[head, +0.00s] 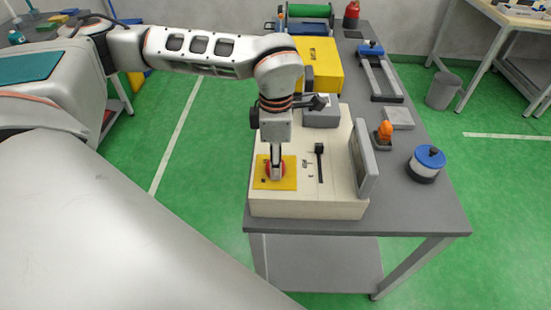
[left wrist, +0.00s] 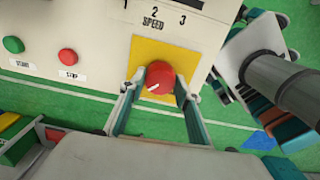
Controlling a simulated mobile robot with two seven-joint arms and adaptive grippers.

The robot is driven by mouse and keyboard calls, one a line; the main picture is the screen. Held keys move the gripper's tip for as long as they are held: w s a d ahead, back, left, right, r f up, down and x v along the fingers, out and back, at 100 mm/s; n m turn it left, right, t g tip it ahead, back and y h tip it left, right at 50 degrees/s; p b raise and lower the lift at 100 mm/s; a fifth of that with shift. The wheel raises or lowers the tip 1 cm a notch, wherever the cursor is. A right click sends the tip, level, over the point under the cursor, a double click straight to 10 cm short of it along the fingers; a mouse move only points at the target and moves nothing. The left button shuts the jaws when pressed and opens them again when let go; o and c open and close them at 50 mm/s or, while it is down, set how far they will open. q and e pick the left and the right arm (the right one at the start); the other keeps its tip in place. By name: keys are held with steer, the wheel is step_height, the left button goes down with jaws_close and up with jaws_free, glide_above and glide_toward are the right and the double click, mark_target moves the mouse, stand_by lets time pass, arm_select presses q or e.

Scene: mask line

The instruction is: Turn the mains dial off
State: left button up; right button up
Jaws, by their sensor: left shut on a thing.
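The red mains dial (head: 268,169) sits on a yellow square plate (head: 289,183) on top of a cream control box (head: 310,208). My left gripper (head: 276,173) points straight down over it, its fingers on either side of the dial and shut on it. In the left wrist view the red dial (left wrist: 160,74) lies between the fingertips (left wrist: 158,84), with a white pointer mark towards the lower left. No off mark is readable on the yellow plate (left wrist: 143,52). My right gripper is not in view.
The box carries a black lever (head: 320,152) in a slot and an upright grey panel (head: 364,160). A green START button (left wrist: 13,44) and red STOP button (left wrist: 68,56) are near the dial. A blue-topped canister (head: 426,163) and orange-topped item (head: 384,133) stand right.

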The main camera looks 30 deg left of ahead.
arm_select(q)
steer(key=shift+m, duration=0.4)
steer(key=o, duration=1.1)
step_height(320, 180, up, 12)
stand_by(0.6)
